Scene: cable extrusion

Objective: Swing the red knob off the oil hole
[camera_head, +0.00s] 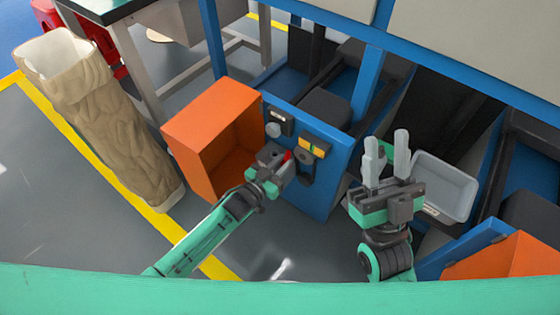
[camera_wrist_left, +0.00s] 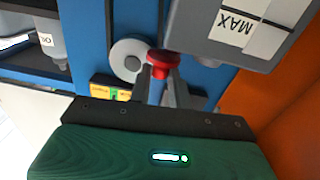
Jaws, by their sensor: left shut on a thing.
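The red knob (camera_head: 287,155) is on the front of the blue machine (camera_head: 325,195), mostly hidden behind my left gripper (camera_head: 284,161) in the head view. In the left wrist view the red knob (camera_wrist_left: 162,59) sits between the fingertips of my left gripper, which is shut on it. Just left of the knob there is a round grey ring (camera_wrist_left: 121,52) with a darker centre, which looks like the oil hole; the knob is beside it. My right gripper (camera_head: 387,150) is open and empty, fingers pointing up, right of the machine.
An open orange box (camera_head: 195,125) stands left of the knob. A grey container marked MAX (camera_wrist_left: 225,35) is close to the knob in the wrist view. A grey tray (camera_head: 445,185) lies right of my right gripper. A tall beige sack (camera_head: 95,115) stands at the left.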

